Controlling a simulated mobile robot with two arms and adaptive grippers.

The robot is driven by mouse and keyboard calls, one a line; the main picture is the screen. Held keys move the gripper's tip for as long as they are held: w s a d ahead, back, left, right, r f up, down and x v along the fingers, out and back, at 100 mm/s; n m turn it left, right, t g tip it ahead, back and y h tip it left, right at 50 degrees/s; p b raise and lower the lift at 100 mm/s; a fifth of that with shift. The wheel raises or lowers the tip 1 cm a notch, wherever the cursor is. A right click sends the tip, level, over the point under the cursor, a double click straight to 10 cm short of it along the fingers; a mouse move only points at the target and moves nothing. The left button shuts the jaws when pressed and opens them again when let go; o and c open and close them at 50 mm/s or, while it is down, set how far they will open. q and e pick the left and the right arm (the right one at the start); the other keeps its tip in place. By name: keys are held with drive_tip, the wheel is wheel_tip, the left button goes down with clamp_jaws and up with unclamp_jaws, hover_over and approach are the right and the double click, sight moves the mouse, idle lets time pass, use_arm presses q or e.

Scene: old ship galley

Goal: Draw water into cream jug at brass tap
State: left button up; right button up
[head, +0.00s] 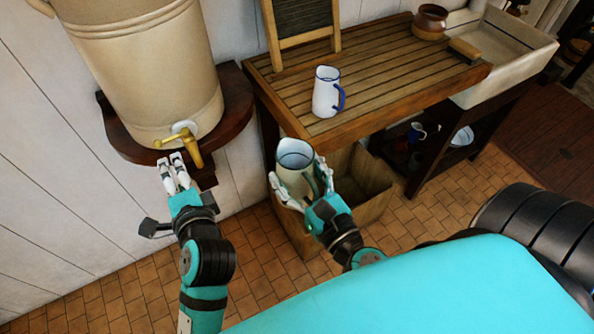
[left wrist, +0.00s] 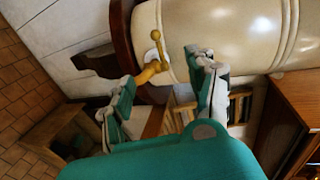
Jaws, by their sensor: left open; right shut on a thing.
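The brass tap (head: 190,145) sticks out low on the front of a large cream water barrel (head: 145,65). In the left wrist view the tap (left wrist: 154,62) shows just beyond and between my fingers. My left gripper (head: 175,172) is open and empty, close below and left of the tap in the head view. My right gripper (head: 304,192) is shut on the cream jug (head: 295,178), which has a blue rim and a greenish handle. The jug is roughly upright, mouth up, right of the tap and not under it. I cannot tell what is inside it.
The barrel stands on a dark wall shelf (head: 236,95). A white jug with a blue handle (head: 326,92) stands on the slatted draining board (head: 390,70). A brown pot (head: 430,21) and a sink (head: 500,55) are further right. A wooden crate (head: 365,185) is behind my right gripper.

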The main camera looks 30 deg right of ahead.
use_arm(q)
drive_tip(key=x, duration=0.5)
drive_tip(key=shift+f, duration=0.1)
use_arm(e)
drive_tip(key=w+a+f+n+y, duration=0.1)
drive_tip(key=w+a+f+y, duration=0.1)
drive_tip(key=a+f, duration=0.3)
drive_tip(key=w+a+f+n+g+y, duration=0.1)
drive_tip(key=a+f, duration=0.3)
drive_tip(key=f, duration=0.6)
drive_tip(key=w+a+f+n+y, duration=0.2)
drive_tip(key=w+a+f+y, duration=0.1)
drive_tip(key=a+f, duration=0.2)
drive_tip(key=shift+w+a+f+n+y, duration=0.1)
drive_tip(key=shift+a+f+n+y, duration=0.1)
drive_tip(key=shift+f, duration=0.4)
drive_tip(key=shift+w+a+f+n+y, duration=0.1)
drive_tip(key=shift+a+f+y, duration=0.1)
drive_tip(key=shift+f, duration=0.35)
drive_tip(key=shift+w+f, duration=0.1)
drive_tip(key=shift+w, duration=7.4)
